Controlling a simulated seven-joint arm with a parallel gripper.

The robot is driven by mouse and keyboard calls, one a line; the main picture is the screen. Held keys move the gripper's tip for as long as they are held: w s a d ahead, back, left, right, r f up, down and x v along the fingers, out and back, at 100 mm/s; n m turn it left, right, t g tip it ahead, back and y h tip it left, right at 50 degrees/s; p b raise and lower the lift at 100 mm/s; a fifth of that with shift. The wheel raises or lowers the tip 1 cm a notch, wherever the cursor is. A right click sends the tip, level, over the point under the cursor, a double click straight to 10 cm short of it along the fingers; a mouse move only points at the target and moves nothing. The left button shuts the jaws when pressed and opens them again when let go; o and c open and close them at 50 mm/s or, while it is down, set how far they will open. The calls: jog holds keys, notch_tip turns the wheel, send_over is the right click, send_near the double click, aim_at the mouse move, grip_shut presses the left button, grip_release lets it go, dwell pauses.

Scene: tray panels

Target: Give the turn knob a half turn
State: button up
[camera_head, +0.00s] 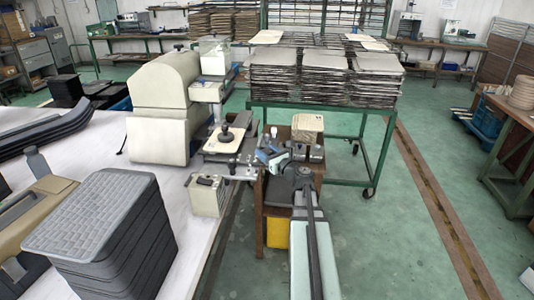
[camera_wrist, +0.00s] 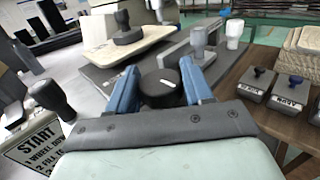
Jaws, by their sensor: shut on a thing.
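The turn knob (camera_wrist: 160,88) is a round black knob with a short white mark on its top, in the middle of the wrist view. My gripper (camera_wrist: 160,76) has its two blue fingers on either side of the knob and is shut on it. The white mark sits near the right part of the knob's top. In the head view my gripper (camera_head: 272,157) is beside the small panels at the table's edge. The knob is not clearly visible there.
A tan board with a black handle (camera_wrist: 128,36) lies beyond the left finger. Grey handle (camera_wrist: 198,40) and white handle (camera_wrist: 234,30) stand beyond the right finger. A START sign (camera_wrist: 40,143) is at lower left.

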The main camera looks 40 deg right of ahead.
jog(key=o, duration=1)
jog(key=shift+c, duration=0.2)
jog(key=s, duration=1.2)
